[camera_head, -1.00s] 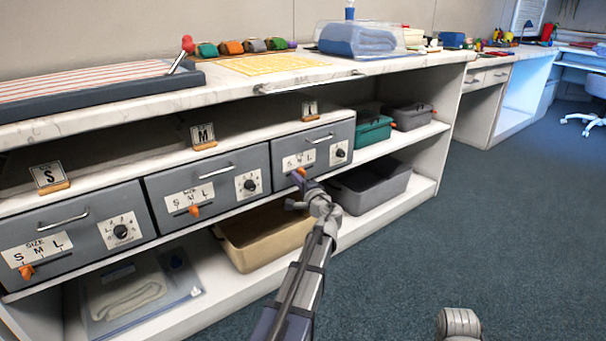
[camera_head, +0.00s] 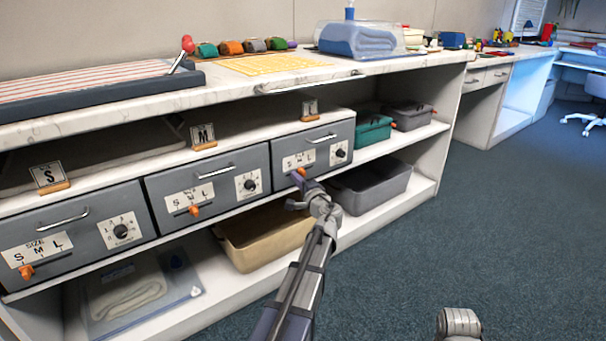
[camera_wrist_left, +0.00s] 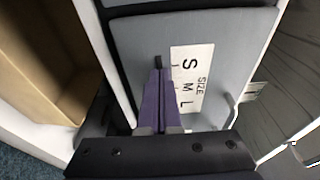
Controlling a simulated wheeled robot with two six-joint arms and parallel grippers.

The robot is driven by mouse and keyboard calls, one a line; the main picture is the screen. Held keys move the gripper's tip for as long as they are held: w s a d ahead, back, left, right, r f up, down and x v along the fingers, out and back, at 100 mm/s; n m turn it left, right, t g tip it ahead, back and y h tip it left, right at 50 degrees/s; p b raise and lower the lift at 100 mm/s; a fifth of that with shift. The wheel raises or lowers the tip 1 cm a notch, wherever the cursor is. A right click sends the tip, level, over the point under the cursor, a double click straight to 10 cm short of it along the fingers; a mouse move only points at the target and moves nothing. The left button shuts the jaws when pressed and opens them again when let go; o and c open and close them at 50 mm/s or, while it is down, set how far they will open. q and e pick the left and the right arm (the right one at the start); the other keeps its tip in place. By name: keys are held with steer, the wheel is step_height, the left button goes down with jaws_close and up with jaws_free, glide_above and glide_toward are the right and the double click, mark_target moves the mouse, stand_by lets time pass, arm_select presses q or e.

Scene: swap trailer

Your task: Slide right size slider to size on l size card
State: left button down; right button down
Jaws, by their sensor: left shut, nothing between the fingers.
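The right drawer (camera_head: 318,143) carries a small S M L size label (camera_head: 299,160), and the L card (camera_head: 310,110) stands on the shelf above it. Its orange slider (camera_head: 299,172) shows just beyond my left gripper (camera_head: 304,183), about under the M; exact contact is unclear. In the left wrist view, the purple fingers of my left gripper (camera_wrist_left: 159,72) are shut and empty, close to the drawer face beside the S end of the size label (camera_wrist_left: 190,80). The orange slider cannot be made out there. My right gripper is not clearly visible.
The middle drawer (camera_head: 222,170) and left drawer (camera_head: 88,250) have their own sliders, dials and handles. A tan bin (camera_head: 240,258) and grey bin (camera_head: 385,187) sit on the lower shelf. The right drawer's handle (camera_wrist_left: 243,98) sticks out near my left gripper. Open carpet lies right.

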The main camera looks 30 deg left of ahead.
mark_target(304, 169)
arm_select(q)
steer(key=shift+w, duration=0.15)
steer(key=shift+w+d, duration=0.25)
steer(key=shift+w, duration=0.4)
steer(key=shift+w+d, duration=0.3)
steer(key=shift+w, duration=0.4)
steer(key=shift+w+d, duration=0.25)
steer(key=shift+w, duration=0.4)
steer(key=shift+s, duration=0.2)
steer(key=shift+s+a, duration=0.35)
steer(key=shift+s, duration=0.3)
steer(key=w+d+v, duration=0.1)
steer(key=v, duration=0.9)
steer(key=shift+w, duration=0.35)
steer(key=shift+d, duration=0.1)
